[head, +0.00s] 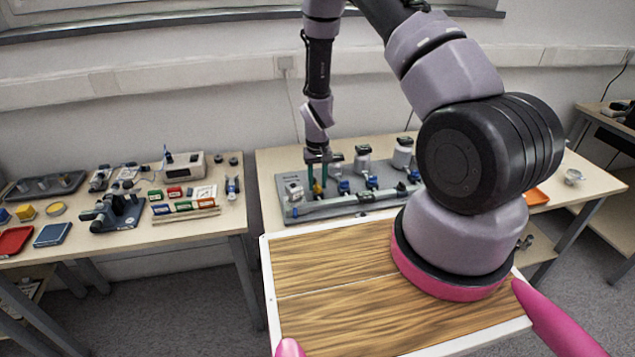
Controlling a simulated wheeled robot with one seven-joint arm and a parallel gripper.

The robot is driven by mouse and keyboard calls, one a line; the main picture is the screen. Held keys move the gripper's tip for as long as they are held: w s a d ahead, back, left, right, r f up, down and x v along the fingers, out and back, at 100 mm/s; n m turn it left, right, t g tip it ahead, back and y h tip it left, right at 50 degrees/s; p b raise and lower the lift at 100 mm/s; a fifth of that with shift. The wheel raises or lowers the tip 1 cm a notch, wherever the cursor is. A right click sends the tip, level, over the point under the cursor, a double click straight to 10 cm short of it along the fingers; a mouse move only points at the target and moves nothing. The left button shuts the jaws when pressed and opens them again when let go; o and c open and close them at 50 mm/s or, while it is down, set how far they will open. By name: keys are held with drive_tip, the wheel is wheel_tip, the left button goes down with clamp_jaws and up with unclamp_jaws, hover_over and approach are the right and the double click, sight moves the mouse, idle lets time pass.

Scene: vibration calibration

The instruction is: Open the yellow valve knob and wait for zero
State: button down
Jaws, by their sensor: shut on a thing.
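The yellow valve knob (317,190) stands near the left end of the grey valve board on the middle table. My gripper (318,180) points down over it, with its green fingers on either side of the knob, shut on it. The fingers partly hide the knob, and its turn angle is too small to tell. Several blue valve knobs stand to the right on the same manifold, including one close by (344,187). A small white device (294,191) sits at the board's left end; any reading on it is too small to make out.
My arm hides the board's right part. A left table (215,228) holds a microscope-like device (118,208), small coloured boxes and trays. An orange tray (536,197) lies at the right. A gap separates the two tables.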

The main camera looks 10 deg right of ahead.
sight(317, 185)
drive_tip(key=c, duration=0.5)
unclamp_jaws()
wheel_tip(317, 185, up, 11)
drive_tip(key=shift+f, duration=0.1)
